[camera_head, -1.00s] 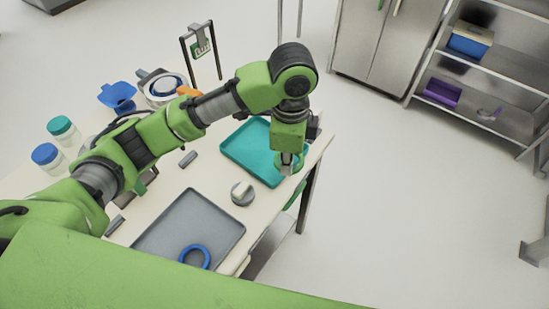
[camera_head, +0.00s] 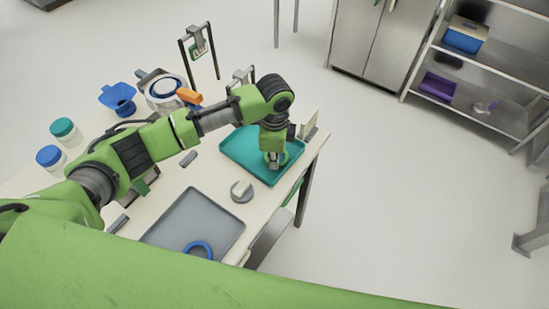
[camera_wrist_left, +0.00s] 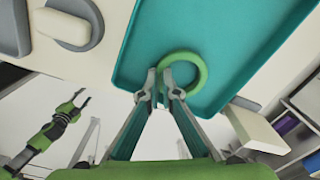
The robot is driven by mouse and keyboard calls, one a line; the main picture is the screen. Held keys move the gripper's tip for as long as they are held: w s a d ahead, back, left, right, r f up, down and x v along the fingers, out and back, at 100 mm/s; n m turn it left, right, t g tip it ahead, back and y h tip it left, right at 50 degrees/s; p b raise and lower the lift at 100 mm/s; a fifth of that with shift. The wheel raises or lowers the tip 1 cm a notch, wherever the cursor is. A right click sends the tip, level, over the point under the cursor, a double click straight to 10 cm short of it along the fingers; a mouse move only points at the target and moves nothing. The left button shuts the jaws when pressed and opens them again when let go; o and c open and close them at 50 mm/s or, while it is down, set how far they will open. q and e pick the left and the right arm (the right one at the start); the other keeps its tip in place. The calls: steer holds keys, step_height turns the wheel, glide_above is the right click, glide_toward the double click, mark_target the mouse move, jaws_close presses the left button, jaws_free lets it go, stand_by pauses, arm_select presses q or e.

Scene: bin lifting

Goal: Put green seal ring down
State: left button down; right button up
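The green seal ring (camera_wrist_left: 203,76) is at the tips of my left gripper (camera_wrist_left: 160,75), with the near side of its band between the two fingers. In the head view the left gripper (camera_head: 273,163) points down over the teal tray (camera_head: 240,147), and the ring (camera_head: 291,154) shows partly behind it, inside the tray's outline. Whether the ring touches the tray floor (camera_wrist_left: 200,30) is hard to tell. My right gripper (camera_wrist_left: 79,100) shows at the left of the left wrist view with its fingers apart and empty. It is not in the head view.
A grey tray (camera_head: 185,222) with a blue ring (camera_head: 198,250) lies nearer on the table. A round grey holder with a white piece (camera_head: 242,192) sits between the trays. Jars (camera_head: 66,132), a blue funnel (camera_head: 118,98) and a stand (camera_head: 198,55) are at the left and back.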

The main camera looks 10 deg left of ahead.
arm_select(q)
steer(key=shift+f, duration=0.1)
steer(key=c, duration=2.3)
jaws_free()
step_height(320, 180, up, 12)
steer(key=b, duration=0.2)
steer(key=shift+b, duration=0.35)
